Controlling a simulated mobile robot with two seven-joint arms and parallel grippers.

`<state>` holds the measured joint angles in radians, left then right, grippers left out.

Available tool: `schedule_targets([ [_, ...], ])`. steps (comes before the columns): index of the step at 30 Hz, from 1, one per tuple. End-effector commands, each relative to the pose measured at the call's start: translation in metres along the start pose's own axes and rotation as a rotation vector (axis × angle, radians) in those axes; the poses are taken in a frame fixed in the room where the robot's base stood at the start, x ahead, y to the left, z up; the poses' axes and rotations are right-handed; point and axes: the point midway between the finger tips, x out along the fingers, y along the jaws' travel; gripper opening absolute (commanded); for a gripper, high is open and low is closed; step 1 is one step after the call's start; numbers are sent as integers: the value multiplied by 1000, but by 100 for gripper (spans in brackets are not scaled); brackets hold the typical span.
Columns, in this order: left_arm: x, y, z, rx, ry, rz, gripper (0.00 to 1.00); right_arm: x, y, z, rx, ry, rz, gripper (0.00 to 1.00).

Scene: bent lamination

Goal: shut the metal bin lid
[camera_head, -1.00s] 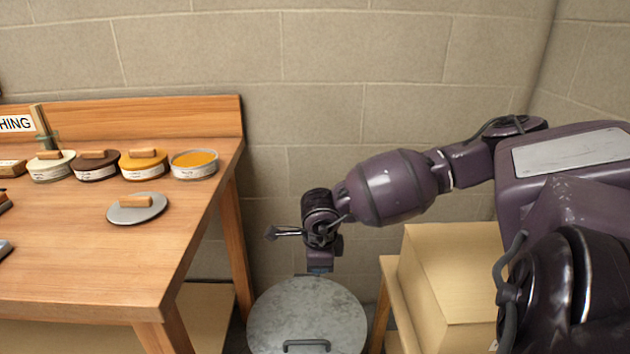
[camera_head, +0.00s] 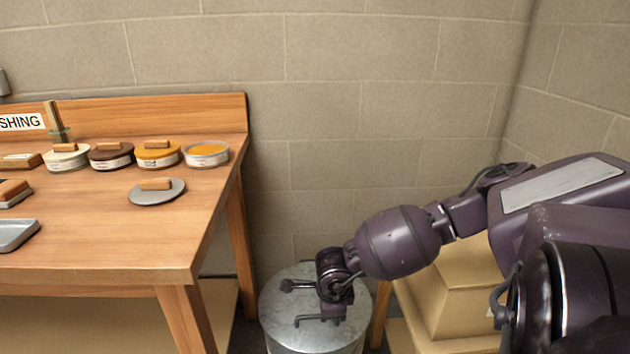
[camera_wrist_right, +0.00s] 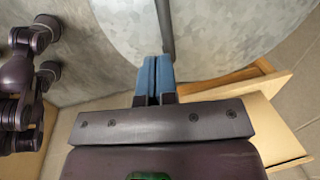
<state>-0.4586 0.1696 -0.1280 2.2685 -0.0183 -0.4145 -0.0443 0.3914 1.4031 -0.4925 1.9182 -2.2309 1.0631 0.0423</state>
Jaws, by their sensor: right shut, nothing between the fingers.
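My right gripper (camera_head: 331,318) is over the lid, close to the handle, and hides part of both. In the right wrist view my right gripper (camera_wrist_right: 158,75) has its blue fingers together and empty, against the mottled lid surface (camera_wrist_right: 225,35). The handle (camera_wrist_right: 165,30) shows as a dark bar just beyond the fingertips. My left gripper is out of view.
A wooden workbench (camera_head: 110,235) stands left of the bin, holding several tins, one open tin (camera_head: 207,155) and a loose round lid (camera_head: 157,192). Cardboard boxes (camera_head: 465,285) stand close on the right. A block wall (camera_head: 330,110) is behind.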

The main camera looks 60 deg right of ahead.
Motion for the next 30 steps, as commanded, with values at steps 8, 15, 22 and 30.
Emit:
schedule_targets([
  [8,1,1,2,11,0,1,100,22,3,-2,0,2,2,0],
  [15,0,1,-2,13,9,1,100,25,3,-2,-1,0,0,0],
  [22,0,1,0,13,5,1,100,25,3,-2,0,0,0,0],
  [30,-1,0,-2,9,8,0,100,15,1,-2,0,-3,-3,0],
])
